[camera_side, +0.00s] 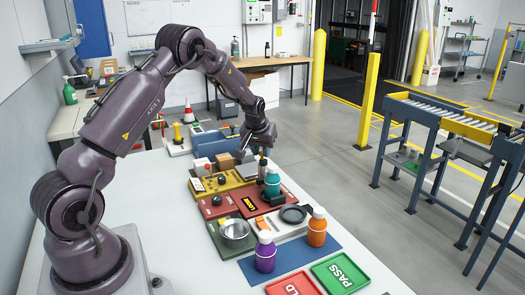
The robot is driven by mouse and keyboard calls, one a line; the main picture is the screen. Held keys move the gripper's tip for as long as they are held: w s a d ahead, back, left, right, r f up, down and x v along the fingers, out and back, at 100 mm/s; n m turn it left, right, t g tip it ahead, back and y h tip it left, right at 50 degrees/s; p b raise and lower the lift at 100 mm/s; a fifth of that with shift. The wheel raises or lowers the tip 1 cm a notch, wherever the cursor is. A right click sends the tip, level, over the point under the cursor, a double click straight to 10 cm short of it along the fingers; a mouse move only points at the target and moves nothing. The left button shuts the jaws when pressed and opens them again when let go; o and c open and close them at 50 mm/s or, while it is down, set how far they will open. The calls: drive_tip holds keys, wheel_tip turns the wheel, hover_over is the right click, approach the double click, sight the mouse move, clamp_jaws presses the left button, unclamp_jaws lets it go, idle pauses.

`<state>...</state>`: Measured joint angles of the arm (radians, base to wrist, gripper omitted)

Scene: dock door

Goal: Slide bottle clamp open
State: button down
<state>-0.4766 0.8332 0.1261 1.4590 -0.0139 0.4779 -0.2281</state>
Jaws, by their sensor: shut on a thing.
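My gripper (262,157) points down over the row of coloured boards, just behind and left of a teal bottle (272,183). It is shut on a small part there, which looks like the bottle clamp's handle; the fingertips and the clamp itself are too small and partly hidden to make out. The teal bottle stands upright by the red board (264,200). I cannot tell whether the clamp is around it or how far it is open.
A green PASS tray (340,273) and a red tray (292,284) lie at the front.

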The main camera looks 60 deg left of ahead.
drive_tip(key=c, duration=0.9)
unclamp_jaws()
drive_tip(key=shift+a, duration=0.2)
drive_tip(key=shift+c, duration=0.2)
drive_tip(key=shift+r, duration=0.1)
drive_tip(key=v, duration=1.2)
drive_tip(key=shift+r, duration=0.35)
drive_tip(key=shift+s+d, duration=0.1)
drive_tip(key=s+d+r+m+t+h, duration=0.1)
drive_tip(key=s+d+r+m, duration=0.3)
drive_tip(key=s+d, duration=0.7)
drive_tip(key=s+d+r+m+t+h, duration=0.1)
drive_tip(key=s+d+r+m, duration=0.4)
drive_tip(key=s+d, duration=0.6)
drive_tip(key=d+h, duration=0.1)
drive_tip(key=d, duration=0.4)
drive_tip(key=shift+s+r, duration=0.2)
